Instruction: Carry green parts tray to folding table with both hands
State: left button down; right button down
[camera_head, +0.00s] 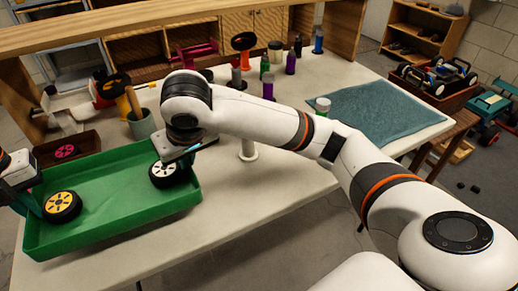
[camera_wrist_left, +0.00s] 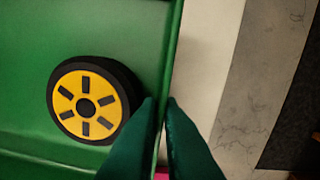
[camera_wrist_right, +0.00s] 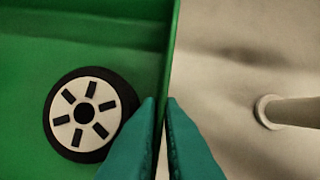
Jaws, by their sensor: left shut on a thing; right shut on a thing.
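The green parts tray (camera_head: 110,204) is at the left of the pale table, its front edge close to the table's front edge. It holds a yellow-hubbed wheel (camera_head: 62,206) and a white-hubbed wheel (camera_head: 165,174). My left gripper (camera_wrist_left: 165,102) is shut on the tray's wall near the yellow-hubbed wheel; in the head view only part of it shows at the left edge. My right gripper (camera_wrist_right: 163,102) is shut on the tray's opposite wall near the white-hubbed wheel. I cannot tell whether the tray touches the tabletop. I cannot tell which surface is the folding table.
A small dark box with a pink wheel (camera_head: 64,151) and a cup of tools (camera_head: 140,124) stand behind the tray. An upright post (camera_head: 248,150) stands right of it. The table's front middle is clear.

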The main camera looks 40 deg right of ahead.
aim_at(40, 221)
pick_arm(q)
jog(key=shift+w+a, duration=0.1)
jog(key=shift+a, duration=0.3)
pick_arm(e)
jog(key=shift+d+f, duration=0.1)
jog(key=shift+d, duration=0.15)
pick_arm(q)
jog(key=shift+f, duration=0.2)
pick_arm(e)
jog(key=shift+f, duration=0.15)
